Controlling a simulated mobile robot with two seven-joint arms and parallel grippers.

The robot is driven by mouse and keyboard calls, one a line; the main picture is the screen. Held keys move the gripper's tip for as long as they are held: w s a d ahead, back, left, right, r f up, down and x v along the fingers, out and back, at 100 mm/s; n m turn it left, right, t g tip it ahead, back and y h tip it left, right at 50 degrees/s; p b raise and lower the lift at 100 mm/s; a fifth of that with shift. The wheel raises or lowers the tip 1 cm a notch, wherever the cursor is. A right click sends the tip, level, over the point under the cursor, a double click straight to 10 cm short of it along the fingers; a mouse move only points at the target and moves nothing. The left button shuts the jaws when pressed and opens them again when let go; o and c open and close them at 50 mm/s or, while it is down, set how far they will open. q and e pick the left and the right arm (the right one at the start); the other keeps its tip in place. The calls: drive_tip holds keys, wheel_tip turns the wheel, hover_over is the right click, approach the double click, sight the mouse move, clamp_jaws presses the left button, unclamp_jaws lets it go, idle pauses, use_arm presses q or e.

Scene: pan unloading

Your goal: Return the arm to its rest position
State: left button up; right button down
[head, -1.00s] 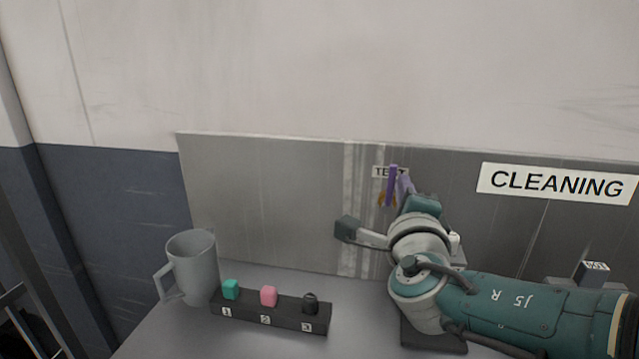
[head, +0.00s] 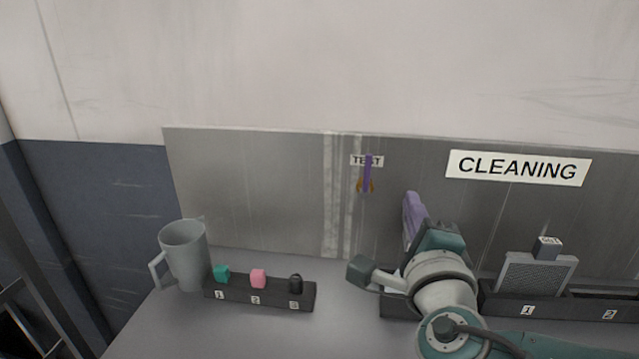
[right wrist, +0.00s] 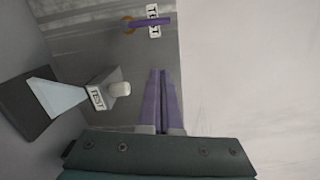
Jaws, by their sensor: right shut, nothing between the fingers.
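My right gripper (head: 411,215) is right of centre in the head view, in front of the metal back panel, its purple fingers pointing up. In the right wrist view its two purple fingers (right wrist: 162,100) are pressed together with nothing between them. The gripper is apart from the purple strip (head: 367,172) with an orange-yellow part on the panel by the TEST label; that strip also shows in the right wrist view (right wrist: 155,21). My left gripper is not in view.
A grey mug (head: 185,256) and a numbered black rack (head: 262,291) with small pieces stand left. A CLEANING sign (head: 517,168) hangs above a mesh block (head: 536,274) in a numbered holder.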

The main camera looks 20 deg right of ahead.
drive_tip(key=shift+s+a, duration=0.3)
drive_tip(key=shift+s, duration=0.35)
